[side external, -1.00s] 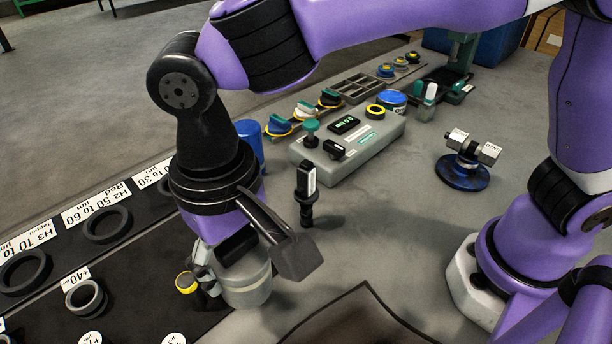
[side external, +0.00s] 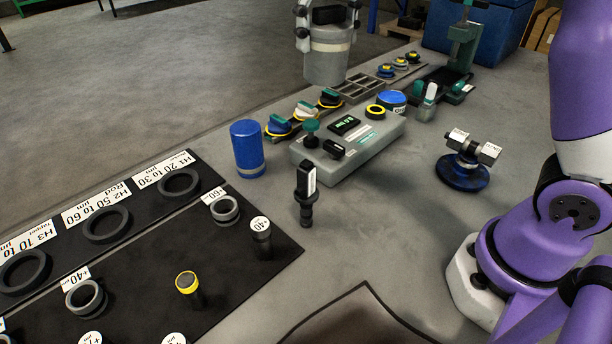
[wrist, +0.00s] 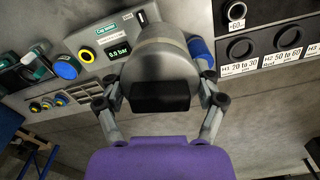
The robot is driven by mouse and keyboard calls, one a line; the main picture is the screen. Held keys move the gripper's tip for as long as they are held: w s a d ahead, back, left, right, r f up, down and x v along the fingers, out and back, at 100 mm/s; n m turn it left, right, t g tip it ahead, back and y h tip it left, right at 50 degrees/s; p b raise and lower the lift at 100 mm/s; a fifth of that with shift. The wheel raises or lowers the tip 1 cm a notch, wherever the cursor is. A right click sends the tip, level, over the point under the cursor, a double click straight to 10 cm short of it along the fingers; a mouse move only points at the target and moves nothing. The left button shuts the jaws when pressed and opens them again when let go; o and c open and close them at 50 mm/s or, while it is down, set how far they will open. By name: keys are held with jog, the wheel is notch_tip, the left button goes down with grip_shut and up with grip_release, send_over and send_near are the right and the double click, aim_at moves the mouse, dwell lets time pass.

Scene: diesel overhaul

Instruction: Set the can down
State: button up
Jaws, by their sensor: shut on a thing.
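A grey can (side external: 326,66) with a pale band hangs upright from my gripper (side external: 328,18) at the top middle of the side view, above and behind the grey pressure box. My gripper is shut around the can's upper part, one finger on each side. In the wrist view the can (wrist: 162,58) fills the space between the fingers, and its far end covers part of what lies beyond. The can appears clear of the bench.
The grey box with display (side external: 350,145) stands below the can, with a blue cylinder (side external: 247,150) to its left. An empty divided tray (side external: 362,86) and knob-topped parts lie behind. A dark mat (side external: 225,265) holds rings and gauges. Bare bench shows at front centre.

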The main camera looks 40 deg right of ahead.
jog(key=shift+s+d+r, duration=0.1)
jog(key=shift+d+r, duration=0.15)
jog(key=shift+d, duration=0.4)
jog(key=shift+s+d+r, duration=0.1)
jog(key=shift+d+r, duration=0.15)
jog(key=shift+d, duration=0.35)
jog(key=shift+s+d+f, duration=0.15)
jog(key=shift+f, duration=0.15)
jog(key=s+f+n, duration=0.3)
jog(key=s+f, duration=0.1)
jog(key=f, duration=0.5)
jog(key=a+n, duration=0.1)
jog(key=a, duration=0.2)
jog(key=a+n, duration=0.1)
jog(key=a, duration=0.3)
jog(key=a+r+n, duration=0.1)
jog(key=a, duration=0.2)
jog(key=shift+s+a+r, duration=0.1)
jog(key=shift+s+a, duration=0.1)
jog(key=s+a, duration=0.2)
jog(key=a, duration=0.3)
jog(key=m, duration=0.3)
send_over(301, 298)
jog(key=shift+g, duration=0.4)
notch_tip(301, 298, down, 15)
jog(key=shift+r, duration=0.15)
